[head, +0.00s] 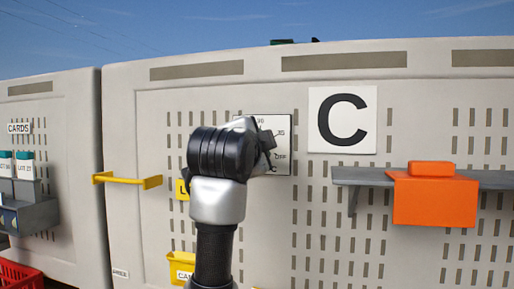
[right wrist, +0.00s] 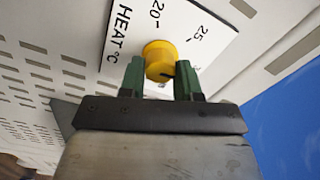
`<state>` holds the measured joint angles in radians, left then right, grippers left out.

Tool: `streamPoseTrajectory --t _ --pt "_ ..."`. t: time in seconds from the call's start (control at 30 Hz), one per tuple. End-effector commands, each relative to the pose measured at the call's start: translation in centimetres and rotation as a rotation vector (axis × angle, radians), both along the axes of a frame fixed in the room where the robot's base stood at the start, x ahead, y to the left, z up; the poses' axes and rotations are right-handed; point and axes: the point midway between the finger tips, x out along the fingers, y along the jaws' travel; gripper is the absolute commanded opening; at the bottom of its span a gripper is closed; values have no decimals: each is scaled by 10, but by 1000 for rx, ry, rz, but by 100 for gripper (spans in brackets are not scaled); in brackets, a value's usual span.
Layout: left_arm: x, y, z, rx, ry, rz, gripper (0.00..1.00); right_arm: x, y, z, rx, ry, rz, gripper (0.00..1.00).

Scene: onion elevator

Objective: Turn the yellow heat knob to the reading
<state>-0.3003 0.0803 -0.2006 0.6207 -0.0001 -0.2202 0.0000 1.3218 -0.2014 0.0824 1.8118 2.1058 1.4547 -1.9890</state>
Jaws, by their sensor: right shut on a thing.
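The yellow heat knob (right wrist: 159,58) sits on a white dial plate (right wrist: 185,22) in the right wrist view. The plate reads "HEAT °C" with the marks 20 and 25 visible. My right gripper (right wrist: 161,76) has its two green fingers on either side of the knob, shut on it. A dark mark shows on the knob's near side, by the right finger. In the head view my right arm hides the knob and much of the dial plate (head: 283,132). My left gripper is in neither view.
A large C sign (head: 342,119) hangs right of the dial plate. An orange box (head: 434,198) sits on a grey shelf (head: 355,176) at the right. A yellow bar handle (head: 127,180) and a yellow bin (head: 181,266) are on the left.

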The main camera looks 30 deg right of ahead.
Motion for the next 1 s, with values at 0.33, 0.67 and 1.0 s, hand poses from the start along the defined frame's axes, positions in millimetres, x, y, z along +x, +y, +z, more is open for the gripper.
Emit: streamPoseTrajectory --t 0.33,0.67,1.0 --pt "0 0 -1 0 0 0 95 1 1 -1 -213 254 2 9" --pt "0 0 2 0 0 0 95 1 0 -2 -408 489 1 9" --pt "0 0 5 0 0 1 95 2 0 -3 -551 661 4 9"
